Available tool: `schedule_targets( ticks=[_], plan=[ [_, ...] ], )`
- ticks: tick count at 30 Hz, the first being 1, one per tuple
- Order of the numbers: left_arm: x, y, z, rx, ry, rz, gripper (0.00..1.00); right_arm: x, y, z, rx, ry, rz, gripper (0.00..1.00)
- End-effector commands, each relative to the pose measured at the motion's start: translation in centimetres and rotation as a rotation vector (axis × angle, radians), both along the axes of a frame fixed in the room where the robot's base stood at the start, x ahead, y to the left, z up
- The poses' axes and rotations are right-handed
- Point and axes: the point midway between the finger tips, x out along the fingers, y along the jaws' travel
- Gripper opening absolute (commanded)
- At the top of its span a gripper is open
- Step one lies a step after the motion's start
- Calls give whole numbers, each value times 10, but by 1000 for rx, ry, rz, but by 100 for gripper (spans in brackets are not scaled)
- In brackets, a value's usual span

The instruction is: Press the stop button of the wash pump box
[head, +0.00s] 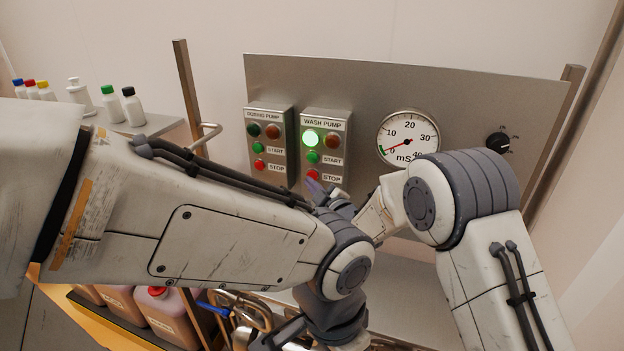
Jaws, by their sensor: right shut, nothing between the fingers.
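The wash pump box (338,128) is a grey box on the upright metal panel. Its green lamp (310,137) is lit, and the amber lamp beside it looks dark. Below are a green start button (312,157) and the red stop button (312,174), which shows only in part. My right gripper (313,185) is shut and empty, its tips at the lower edge of the stop button. I cannot tell whether they touch it.
The dosing pump box (267,143) stands close on the left, with its own start and stop buttons. A round gauge (408,137) and a black knob (498,142) are to the right. Bottles (133,106) stand on a shelf at left; jugs (165,315) are below.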

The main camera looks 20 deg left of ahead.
Motion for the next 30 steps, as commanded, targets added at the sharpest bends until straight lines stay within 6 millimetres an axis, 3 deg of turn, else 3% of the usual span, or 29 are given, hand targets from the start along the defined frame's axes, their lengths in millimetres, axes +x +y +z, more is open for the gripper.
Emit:
schedule_targets(
  ticks=[30],
  plan=[
    [0, 0, -7, 0, 0, 0, 0, 8, 0, 0, 0, 0, 0, 0]
  ],
)
